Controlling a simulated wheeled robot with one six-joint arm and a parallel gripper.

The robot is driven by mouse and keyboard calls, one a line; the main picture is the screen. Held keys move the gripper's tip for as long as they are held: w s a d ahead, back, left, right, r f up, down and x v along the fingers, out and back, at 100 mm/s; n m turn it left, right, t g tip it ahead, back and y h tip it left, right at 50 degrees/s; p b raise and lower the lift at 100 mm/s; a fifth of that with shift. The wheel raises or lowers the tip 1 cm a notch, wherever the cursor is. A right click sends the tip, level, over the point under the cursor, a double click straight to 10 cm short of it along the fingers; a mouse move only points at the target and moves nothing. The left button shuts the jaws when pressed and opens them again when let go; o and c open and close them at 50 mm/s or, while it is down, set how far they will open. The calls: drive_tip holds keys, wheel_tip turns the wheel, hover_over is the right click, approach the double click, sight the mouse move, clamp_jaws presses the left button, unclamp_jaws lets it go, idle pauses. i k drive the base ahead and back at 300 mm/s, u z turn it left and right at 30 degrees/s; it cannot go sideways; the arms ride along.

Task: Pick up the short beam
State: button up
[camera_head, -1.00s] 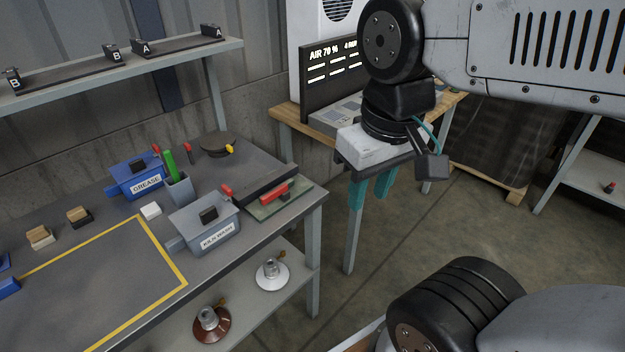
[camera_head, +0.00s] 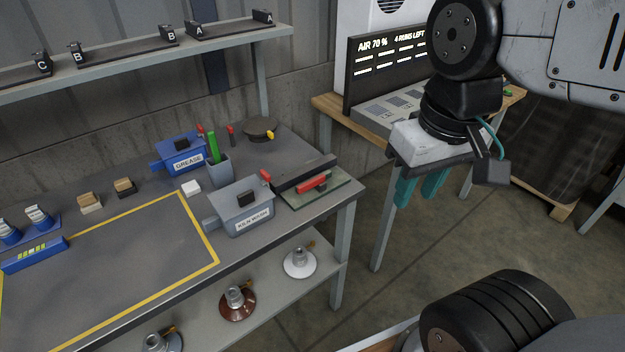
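No object is marked as the short beam, and I cannot tell which one it is. On the upper shelf (camera_head: 120,78) lie dark bars with lettered end blocks: one marked A (camera_head: 232,28), one marked B (camera_head: 122,52), and one marked C (camera_head: 22,76), cut off at the left edge. Another dark bar (camera_head: 305,174) lies at the right end of the workbench, behind a red handle (camera_head: 312,183) on a glassy plate. My gripper (camera_head: 418,196) hangs right of the workbench with teal fingers pointing down, apart and empty, away from all these bars.
The workbench (camera_head: 110,290) holds a blue GREASE box (camera_head: 183,157), a grey KILN WASH box (camera_head: 243,210), a cup with a green stick (camera_head: 216,170) and small blocks. Insulators (camera_head: 299,262) stand on the lower shelf. A screen (camera_head: 390,62) stands behind my gripper.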

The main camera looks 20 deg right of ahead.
sight(287, 181)
drive_tip(key=z, duration=0.25)
drive_tip(key=k, duration=0.45)
drive_tip(key=z, duration=1.3)
drive_tip(key=i, duration=1.25)
drive_tip(key=u, duration=1.2)
drive_tip(key=i, duration=0.35)
drive_tip(key=u, duration=0.35)
